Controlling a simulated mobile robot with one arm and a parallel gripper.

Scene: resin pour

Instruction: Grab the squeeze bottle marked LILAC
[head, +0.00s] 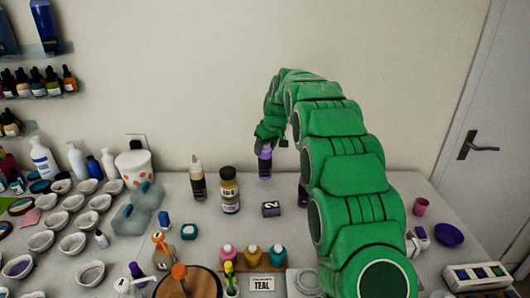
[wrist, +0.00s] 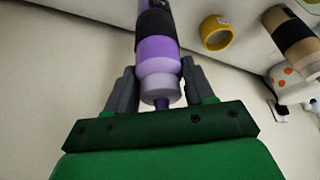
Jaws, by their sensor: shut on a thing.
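A purple squeeze bottle (head: 265,163) with a dark band stands upright at the back middle of the table in the head view. My gripper (head: 265,143) is at its top end and shut on it. In the wrist view the bottle (wrist: 157,50) sits between both fingers (wrist: 155,85), held near its pale collar and nozzle. No LILAC marking can be read on it. I cannot tell whether its base touches the table. Another dark purple thing (head: 302,194) is mostly hidden behind my arm.
A dark block (head: 271,209) lies in front. A tray of small coloured bottles (head: 253,256) and a TEAL card (head: 262,284) are nearer. Bowls crowd the left.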

